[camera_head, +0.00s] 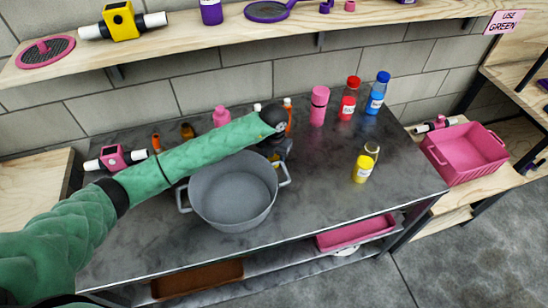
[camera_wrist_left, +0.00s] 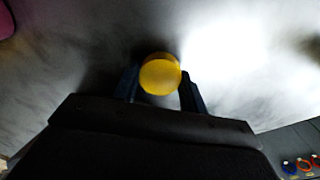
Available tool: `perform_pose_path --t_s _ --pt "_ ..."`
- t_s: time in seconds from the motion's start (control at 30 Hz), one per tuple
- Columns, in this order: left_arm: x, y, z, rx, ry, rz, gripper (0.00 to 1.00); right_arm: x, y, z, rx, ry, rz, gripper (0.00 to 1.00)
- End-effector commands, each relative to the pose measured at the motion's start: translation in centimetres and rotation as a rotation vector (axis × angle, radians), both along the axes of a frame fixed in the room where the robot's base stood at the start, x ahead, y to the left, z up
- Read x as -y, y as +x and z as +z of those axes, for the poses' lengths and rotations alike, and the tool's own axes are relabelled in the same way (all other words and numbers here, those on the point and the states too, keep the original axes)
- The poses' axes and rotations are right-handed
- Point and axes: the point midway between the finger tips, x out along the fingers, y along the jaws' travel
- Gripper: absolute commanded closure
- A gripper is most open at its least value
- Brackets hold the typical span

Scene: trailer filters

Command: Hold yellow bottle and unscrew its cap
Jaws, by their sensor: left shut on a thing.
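The yellow bottle (camera_head: 362,168) stands upright on the dark table at right. Its upper part is clear and its top shows a pale rim with no cap on it. My left gripper (camera_head: 277,156) is behind the grey pot, to the left of the bottle and apart from it. In the left wrist view its two fingers (camera_wrist_left: 160,88) are shut on a round yellow thing (camera_wrist_left: 160,75), which looks like the bottle's cap. In the head view only a small bit of yellow shows there. My right gripper is not in view.
A grey pot (camera_head: 232,190) stands in front of the left gripper, under the arm. Red (camera_head: 348,100), blue (camera_head: 377,94) and pink (camera_head: 319,106) bottles stand at the back right. A pink crate (camera_head: 465,153) is further right. The table front right is clear.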

Motion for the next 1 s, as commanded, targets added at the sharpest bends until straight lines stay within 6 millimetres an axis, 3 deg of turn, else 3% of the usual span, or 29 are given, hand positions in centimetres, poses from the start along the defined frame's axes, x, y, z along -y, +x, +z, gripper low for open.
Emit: perform_pose_path --t_s 0.2,0.63,0.67,0.77,1.0 --pt "0.0 0.0 -1.3 -0.001 0.001 0.001 0.85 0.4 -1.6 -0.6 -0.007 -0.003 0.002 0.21" --pt "0.0 0.0 -1.6 0.0 0.001 0.001 0.85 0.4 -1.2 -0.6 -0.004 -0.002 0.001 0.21" --pt "0.0 0.0 -1.6 0.0 0.001 0.001 0.55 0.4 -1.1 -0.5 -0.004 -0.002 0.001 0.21" --pt "0.0 0.0 -1.6 0.0 0.001 0.001 0.36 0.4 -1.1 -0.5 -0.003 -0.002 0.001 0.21" --pt "0.0 0.0 -1.6 -0.001 0.001 0.001 0.36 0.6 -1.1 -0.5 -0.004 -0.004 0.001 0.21"
